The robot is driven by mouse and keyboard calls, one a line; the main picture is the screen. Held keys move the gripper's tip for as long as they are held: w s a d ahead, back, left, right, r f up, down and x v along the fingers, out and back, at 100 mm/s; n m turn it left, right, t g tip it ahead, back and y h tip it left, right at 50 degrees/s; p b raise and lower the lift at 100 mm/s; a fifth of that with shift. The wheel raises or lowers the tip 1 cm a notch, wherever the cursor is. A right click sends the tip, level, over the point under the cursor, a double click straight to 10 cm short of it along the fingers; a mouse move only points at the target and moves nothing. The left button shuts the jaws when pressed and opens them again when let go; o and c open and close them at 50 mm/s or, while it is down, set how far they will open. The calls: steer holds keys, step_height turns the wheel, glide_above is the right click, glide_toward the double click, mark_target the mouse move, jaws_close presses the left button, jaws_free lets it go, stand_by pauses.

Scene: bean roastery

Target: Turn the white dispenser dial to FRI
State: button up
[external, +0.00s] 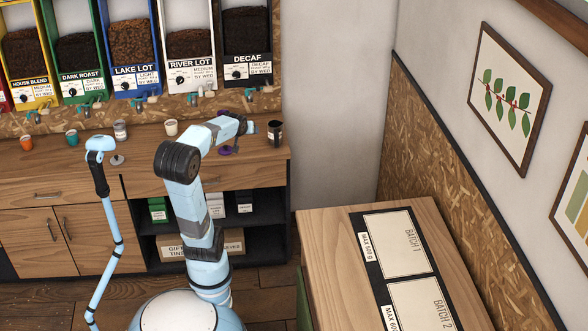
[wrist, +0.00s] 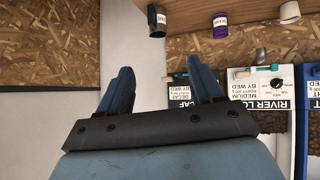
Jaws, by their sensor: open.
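The white dispenser, labelled RIVER LOT (external: 192,64), stands in the row at the back wall. Its small dark dial (external: 182,79) is on the lower front, left of a printed label. In the wrist view, which is upside down, the dial (wrist: 276,84) shows at the right with tiny markings around it; I cannot read where it points. My gripper (external: 252,127) is open and empty, in front of and below the dispensers, right of the white one. In the wrist view my gripper (wrist: 157,68) has its fingers apart, with nothing between them.
Blue LAKE LOT (external: 132,70) and black DECAF (external: 248,70) dispensers flank the white one. Teal taps (external: 195,96) stick out below. Several cups line the counter, including a white cup (external: 171,127) and a dark cup (external: 275,140) near my gripper. A wooden table (external: 325,260) stands right.

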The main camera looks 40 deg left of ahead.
steer(key=w+a+n+t+y, duration=0.1)
steer(key=w+a+n, duration=0.15)
steer(key=a, duration=0.35)
steer(key=w+a+n+y, duration=0.1)
steer(key=w+a, duration=0.3)
steer(key=a, duration=0.2)
steer(key=n+t+y, duration=0.3)
steer(key=n+y, duration=0.4)
steer(key=n, duration=0.2)
glide_toward(186, 87)
steer(key=x, duration=0.9)
steer(key=shift+w+f, duration=0.1)
steer(key=shift+c, duration=0.3)
steer(key=c, duration=1)
